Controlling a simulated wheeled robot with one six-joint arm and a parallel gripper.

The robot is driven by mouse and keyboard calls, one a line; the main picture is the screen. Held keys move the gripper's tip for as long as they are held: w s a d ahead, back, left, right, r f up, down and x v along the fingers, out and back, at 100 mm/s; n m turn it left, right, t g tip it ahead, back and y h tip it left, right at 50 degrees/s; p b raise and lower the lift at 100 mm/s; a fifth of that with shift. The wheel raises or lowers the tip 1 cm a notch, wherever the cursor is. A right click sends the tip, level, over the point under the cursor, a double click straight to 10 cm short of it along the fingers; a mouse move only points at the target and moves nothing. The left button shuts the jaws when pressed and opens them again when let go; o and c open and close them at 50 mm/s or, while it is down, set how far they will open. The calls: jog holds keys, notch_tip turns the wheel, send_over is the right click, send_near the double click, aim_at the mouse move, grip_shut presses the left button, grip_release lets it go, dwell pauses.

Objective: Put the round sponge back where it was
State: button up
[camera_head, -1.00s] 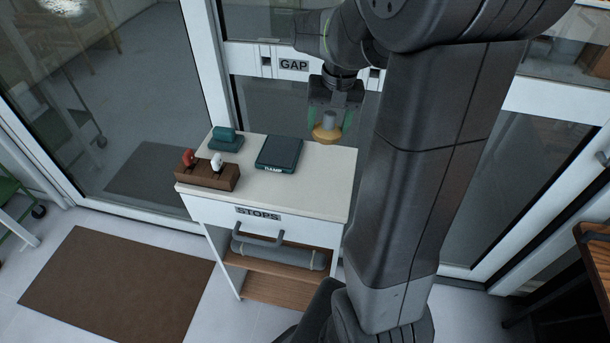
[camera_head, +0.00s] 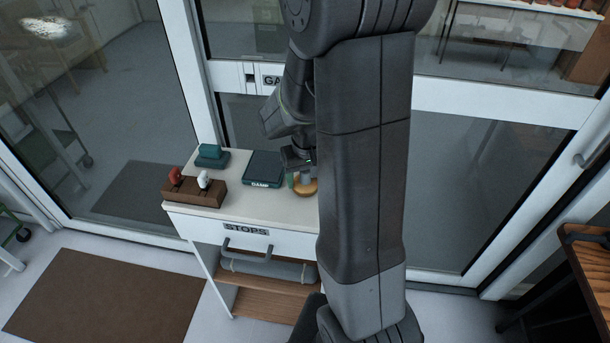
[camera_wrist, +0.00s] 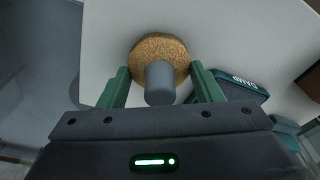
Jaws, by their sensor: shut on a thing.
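The round sponge (camera_head: 307,189) is tan, with a grey knob on top. It is at the right part of the white cabinet's top (camera_head: 270,208), beside the dark tray marked DAMP (camera_head: 263,168). My gripper (camera_head: 303,178) is above it, shut on the sponge by its knob. In the wrist view the sponge (camera_wrist: 158,45) shows beyond the knob, with the green fingers of my gripper (camera_wrist: 161,84) on either side. I cannot tell whether the sponge touches the top. My arm hides the cabinet's right end in the head view.
A brown wooden block (camera_head: 194,192) with red and white pieces stands at the top's front left. A teal block (camera_head: 212,156) is behind it. The drawer marked STOPS (camera_head: 246,230) has a grey handle. Glass doors stand behind; a brown mat (camera_head: 105,300) lies left.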

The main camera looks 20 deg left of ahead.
aim_at(307, 175)
jog(key=o, duration=0.9)
jog(key=r, duration=0.8)
jog(key=s+d+r, duration=0.1)
jog(key=r, duration=0.3)
